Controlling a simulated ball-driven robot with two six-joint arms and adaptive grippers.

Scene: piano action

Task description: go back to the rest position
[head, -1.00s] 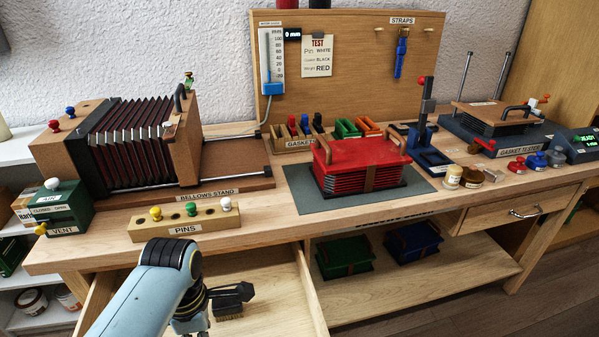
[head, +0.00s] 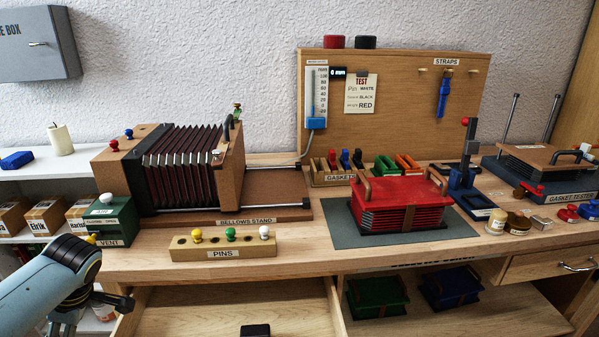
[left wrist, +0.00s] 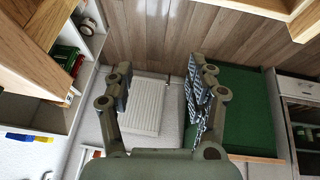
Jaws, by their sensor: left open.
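My left arm comes in at the lower left of the head view, in front of the white shelf and left of the open drawer (head: 230,305). The dark parts of my left gripper (head: 108,303) show below its grey-blue wrist, and its fingertips are hard to make out there. In the left wrist view my left gripper (left wrist: 162,88) is open, its two fingers wide apart with nothing between them. Beyond them are the wooden floor, a white ribbed panel (left wrist: 148,105) and a green surface (left wrist: 245,105). My right gripper is in neither view.
The workbench holds the bellows stand (head: 275,212), green vent box (head: 112,222), pin block (head: 223,250) and red bellows (head: 400,205). The drawer stands open below, with a dark object (head: 255,330) in it. White shelves (head: 30,177) with small boxes stand at the left.

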